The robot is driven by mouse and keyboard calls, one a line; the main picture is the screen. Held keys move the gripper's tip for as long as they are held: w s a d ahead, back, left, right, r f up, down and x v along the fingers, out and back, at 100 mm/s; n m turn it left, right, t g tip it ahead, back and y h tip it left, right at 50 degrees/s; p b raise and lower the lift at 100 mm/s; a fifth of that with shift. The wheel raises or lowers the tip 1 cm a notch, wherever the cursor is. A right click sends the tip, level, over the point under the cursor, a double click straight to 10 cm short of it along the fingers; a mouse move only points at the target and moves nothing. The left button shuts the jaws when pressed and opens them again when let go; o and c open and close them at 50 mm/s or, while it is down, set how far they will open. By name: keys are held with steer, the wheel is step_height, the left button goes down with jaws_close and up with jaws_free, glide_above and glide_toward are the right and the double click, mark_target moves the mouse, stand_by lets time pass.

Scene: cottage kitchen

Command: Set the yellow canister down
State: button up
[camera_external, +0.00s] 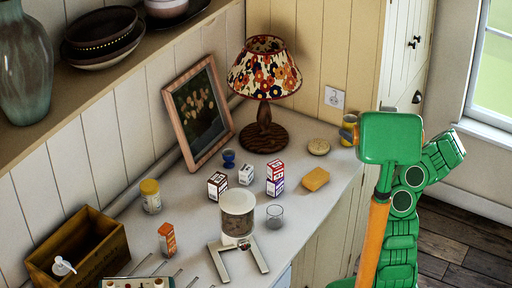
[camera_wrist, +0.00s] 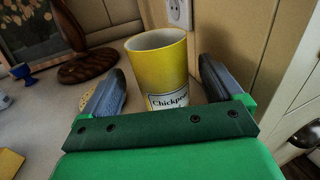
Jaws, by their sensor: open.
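The yellow canister (camera_wrist: 157,62), with a white label reading "Chickp…", stands upright at the counter's back right end in the wrist view. It looks empty inside. In the external view the yellow canister (camera_external: 346,134) is mostly hidden behind my gripper. My gripper (camera_wrist: 162,75) is open, with one finger on each side of the canister. Gaps show between the fingers and its wall. The palm hides its base, so I cannot see the contact with the counter (camera_external: 335,168). In the external view my gripper (camera_external: 352,128) reaches in over the counter's right edge.
A round tan disc (camera_external: 319,147) and a yellow-orange block (camera_external: 315,179) lie left of the canister. The flowered lamp (camera_external: 264,110) stands farther left. A wall with a socket (camera_external: 334,97) is close behind. Small boxes (camera_external: 275,178) and a glass (camera_external: 274,216) stand nearer the counter's middle.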

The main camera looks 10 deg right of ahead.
steer(key=shift+x, duration=2.1)
steer(key=shift+c, duration=0.2)
steer(key=c, duration=1.1)
steer(key=shift+c, duration=0.2)
